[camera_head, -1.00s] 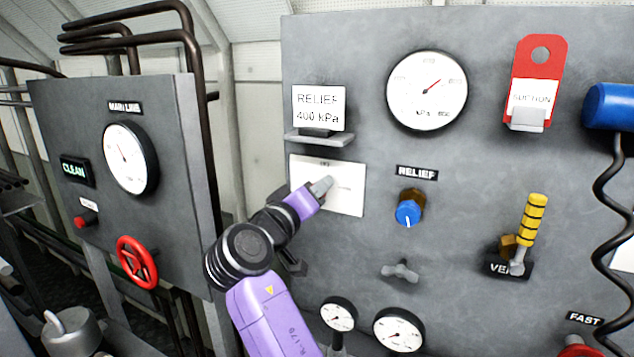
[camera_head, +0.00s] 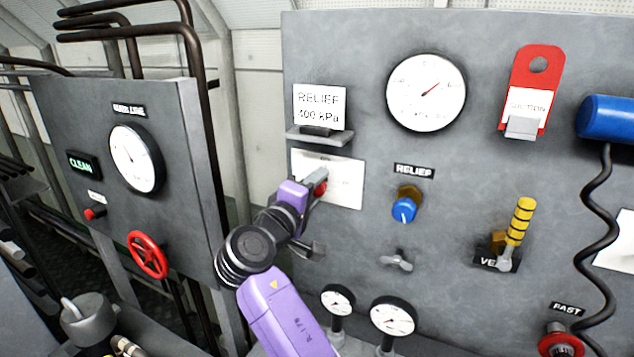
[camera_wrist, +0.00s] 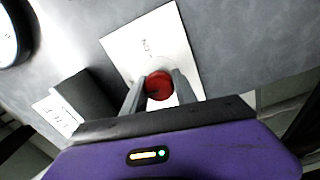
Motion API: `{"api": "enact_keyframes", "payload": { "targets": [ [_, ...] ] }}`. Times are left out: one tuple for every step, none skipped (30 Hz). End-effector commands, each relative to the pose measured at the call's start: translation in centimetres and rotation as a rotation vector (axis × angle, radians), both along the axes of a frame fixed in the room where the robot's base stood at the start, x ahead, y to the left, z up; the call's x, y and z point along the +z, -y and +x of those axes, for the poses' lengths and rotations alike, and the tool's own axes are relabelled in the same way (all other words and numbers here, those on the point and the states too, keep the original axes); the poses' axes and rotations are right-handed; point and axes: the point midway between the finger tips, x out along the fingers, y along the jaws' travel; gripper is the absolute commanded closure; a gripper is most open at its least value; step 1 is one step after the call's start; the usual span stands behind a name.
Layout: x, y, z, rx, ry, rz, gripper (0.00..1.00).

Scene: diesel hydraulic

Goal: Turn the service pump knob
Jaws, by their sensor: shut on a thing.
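A red knob (camera_wrist: 158,85) sits on a white plate (camera_wrist: 128,45) on the grey panel. In the wrist view my gripper (camera_wrist: 160,78) has one finger on each side of the red knob and is shut on it. In the head view the red knob (camera_head: 321,187) shows partly behind my gripper (camera_head: 318,182), at the white plate (camera_head: 346,182) below the "RELIEF 400 kPa" card. Most of the plate's lettering is hidden or too blurred to read, so I cannot tell whether it names the service pump.
Right of the plate are a blue relief knob (camera_head: 404,210), a grey wing handle (camera_head: 396,260) and a yellow-striped lever (camera_head: 519,222). The card holder ledge (camera_head: 320,136) juts out just above. Two small gauges (camera_head: 392,315) stand below. A red handwheel (camera_head: 147,255) is on the left cabinet.

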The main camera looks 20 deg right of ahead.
Motion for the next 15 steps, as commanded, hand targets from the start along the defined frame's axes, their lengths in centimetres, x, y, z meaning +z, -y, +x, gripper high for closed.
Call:
{"api": "enact_keyframes", "payload": {
  "targets": [
    [-0.12, -0.08, 0.00, 0.001, -0.006, -0.004, 1.00],
    [-0.13, -0.08, 0.00, 0.001, -0.008, -0.005, 1.00],
    [-0.14, -0.08, 0.00, 0.001, -0.008, -0.006, 1.00],
    [-0.15, -0.08, 0.00, 0.001, -0.008, -0.007, 1.00],
    [-0.15, -0.08, 0.00, 0.001, -0.009, -0.007, 1.00],
    [-0.16, -0.09, 0.00, 0.001, -0.009, -0.008, 1.00],
    [-0.16, -0.09, -0.01, 0.001, -0.009, -0.008, 1.00],
    [-0.16, -0.09, -0.01, 0.001, -0.008, -0.007, 1.00],
    [-0.17, -0.10, 0.00, 0.001, -0.008, -0.007, 1.00],
    [-0.17, -0.10, 0.00, 0.001, -0.008, -0.007, 1.00],
    [-0.17, -0.10, 0.00, 0.001, -0.008, -0.007, 1.00],
    [-0.17, -0.10, 0.00, 0.001, -0.008, -0.007, 1.00],
    [-0.17, -0.10, 0.00, 0.001, -0.009, -0.007, 1.00],
    [-0.17, -0.10, 0.00, 0.001, -0.009, -0.007, 0.60],
    [-0.16, -0.10, 0.00, 0.001, -0.008, -0.007, 0.52]
  ]
}}
